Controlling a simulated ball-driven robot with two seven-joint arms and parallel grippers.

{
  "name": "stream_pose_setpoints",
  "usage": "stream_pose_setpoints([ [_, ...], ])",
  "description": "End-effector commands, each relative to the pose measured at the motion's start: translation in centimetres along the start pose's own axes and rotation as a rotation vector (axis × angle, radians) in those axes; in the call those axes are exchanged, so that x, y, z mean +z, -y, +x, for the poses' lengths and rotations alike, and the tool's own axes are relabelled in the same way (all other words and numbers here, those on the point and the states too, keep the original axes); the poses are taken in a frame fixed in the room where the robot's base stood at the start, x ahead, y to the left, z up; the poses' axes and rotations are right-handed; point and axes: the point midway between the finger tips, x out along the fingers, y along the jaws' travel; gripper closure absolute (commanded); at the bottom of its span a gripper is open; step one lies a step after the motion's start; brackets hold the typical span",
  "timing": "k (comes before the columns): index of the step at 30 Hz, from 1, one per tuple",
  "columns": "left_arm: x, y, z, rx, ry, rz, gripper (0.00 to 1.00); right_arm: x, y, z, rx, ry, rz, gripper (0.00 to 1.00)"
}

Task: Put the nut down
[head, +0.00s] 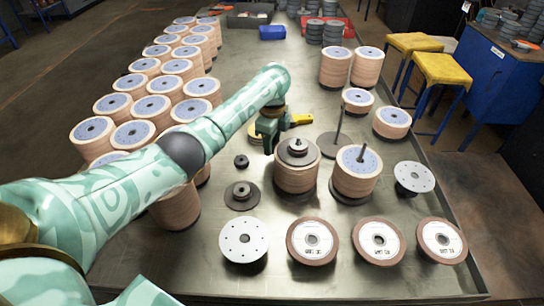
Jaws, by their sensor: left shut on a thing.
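My left gripper (269,148) is shut at the middle of the table, left of and behind a flap-disc stack (296,178). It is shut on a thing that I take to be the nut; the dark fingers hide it. The stack is topped by a dark plate with a small hub (298,147). A small dark nut-like piece (241,161) lies on the table left of the gripper. A dark flange plate (241,196) lies in front of that piece. My right gripper is not in view.
A second stack (356,172) has a bare spindle tip. An empty spindle (339,125) stands behind it. Several disc stacks (152,107) crowd the left, and loose discs (312,241) line the front. A yellow-handled item (301,119) lies behind the gripper. Some table (222,222) is bare.

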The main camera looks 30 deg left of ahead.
Motion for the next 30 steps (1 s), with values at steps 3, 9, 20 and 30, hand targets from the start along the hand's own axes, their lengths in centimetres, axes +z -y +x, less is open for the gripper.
stream_pose_setpoints([
  [3, 0.0, 0.0, 2.5, 0.003, 0.001, -0.001, 0.77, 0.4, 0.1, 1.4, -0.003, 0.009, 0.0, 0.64],
  [9, 0.1, 0.0, 4.5, 0.001, 0.001, -0.001, 0.77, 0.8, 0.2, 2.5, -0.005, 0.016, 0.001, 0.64],
  [20, 0.0, 0.0, 4.6, 0.0, 0.001, -0.002, 0.51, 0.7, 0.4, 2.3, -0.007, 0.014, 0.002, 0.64],
  [30, 0.1, 0.0, 4.5, -0.001, 0.001, -0.002, 0.37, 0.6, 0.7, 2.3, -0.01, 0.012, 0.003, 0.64],
])
